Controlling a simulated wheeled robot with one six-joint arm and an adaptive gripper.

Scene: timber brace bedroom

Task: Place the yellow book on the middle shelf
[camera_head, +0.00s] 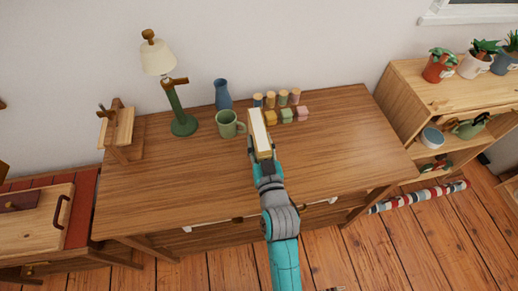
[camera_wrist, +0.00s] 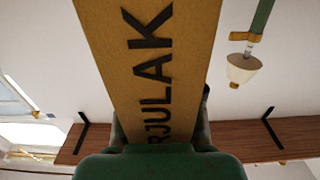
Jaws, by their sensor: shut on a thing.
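My gripper (camera_head: 264,160) is shut on the yellow book (camera_head: 260,136), which it holds above the desk. The book's pale page edge faces up in the head view. In the wrist view the yellow cover (camera_wrist: 150,45) with large dark letters fills the middle, and it hides where the fingers touch it. The wooden shelf unit (camera_head: 400,101) stands at the right of the desk, apart from the book. Its middle level holds a blue-white bowl (camera_head: 432,138) and a green pot (camera_head: 470,127).
The desk (camera_head: 180,185) carries a green lamp (camera_head: 181,123), a blue vase (camera_head: 222,94), a green mug (camera_head: 229,124) and several small blocks (camera_head: 287,115). Potted plants (camera_head: 471,64) top the shelf unit. A rolled striped rug (camera_head: 418,197) lies on the floor. The desk's right side is clear.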

